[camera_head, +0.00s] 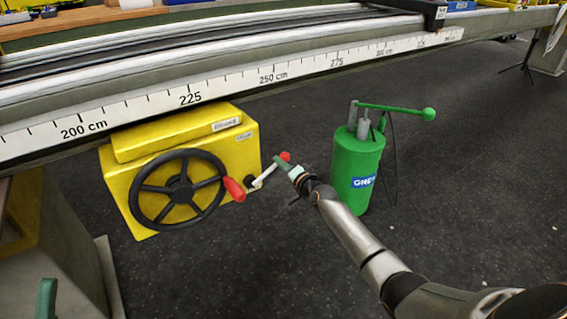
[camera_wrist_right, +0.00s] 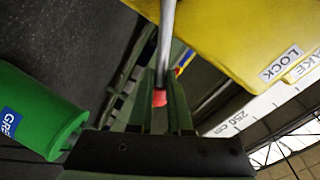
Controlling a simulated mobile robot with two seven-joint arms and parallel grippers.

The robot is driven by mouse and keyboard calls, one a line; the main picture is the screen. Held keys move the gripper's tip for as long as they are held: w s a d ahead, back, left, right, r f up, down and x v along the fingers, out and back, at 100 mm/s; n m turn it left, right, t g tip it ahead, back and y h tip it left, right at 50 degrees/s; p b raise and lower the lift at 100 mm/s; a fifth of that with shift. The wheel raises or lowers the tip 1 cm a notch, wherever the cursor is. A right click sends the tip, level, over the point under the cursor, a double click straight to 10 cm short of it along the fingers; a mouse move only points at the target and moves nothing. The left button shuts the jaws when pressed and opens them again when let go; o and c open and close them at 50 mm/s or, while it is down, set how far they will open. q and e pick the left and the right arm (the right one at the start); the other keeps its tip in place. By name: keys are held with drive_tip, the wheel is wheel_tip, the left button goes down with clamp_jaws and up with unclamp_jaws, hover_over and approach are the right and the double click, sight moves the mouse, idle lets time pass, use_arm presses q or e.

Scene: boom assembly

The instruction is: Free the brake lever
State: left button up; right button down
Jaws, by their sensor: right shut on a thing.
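The brake lever (camera_head: 267,174) is a thin silver rod with a red knob, on the right side of the yellow box (camera_head: 235,150). It slants up to the right from a dark pivot. My right gripper (camera_head: 287,163) is at the knob end. In the right wrist view, the lever's rod (camera_wrist_right: 166,40) runs down between the green fingers of my right gripper (camera_wrist_right: 160,100), shut on its red knob. The fingers partly hide the knob. A green tip, apparently my left gripper (camera_head: 46,298), shows at the bottom left edge; its jaws cannot be made out.
A black handwheel (camera_head: 178,188) with a red handle (camera_head: 234,189) is on the box front, left of the lever. A green pump canister (camera_head: 355,165) stands right of it. The beam with a centimetre scale (camera_head: 230,82) runs overhead. Dark floor is open at right.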

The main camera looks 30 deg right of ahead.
use_arm(q)
drive_tip(key=shift+d+f, duration=0.15)
use_arm(e)
drive_tip(key=shift+d+r, duration=0.25)
drive_tip(key=shift+d, duration=0.2)
drive_tip(key=c, duration=0.8)
unclamp_jaws()
drive_tip(key=shift+c, duration=0.2)
drive_tip(key=shift+a+f, duration=0.1)
drive_tip(key=shift+f, duration=0.1)
use_arm(q)
wheel_tip(320, 180, up, 7)
drive_tip(key=p, duration=0.6)
drive_tip(key=shift+a+m, duration=0.3)
drive_tip(key=shift+a, duration=0.05)
use_arm(e)
drive_tip(key=s+r, duration=0.2)
drive_tip(key=s, duration=1)
drive_tip(key=shift+s+r, duration=0.15)
use_arm(q)
drive_tip(key=shift+s, duration=0.1)
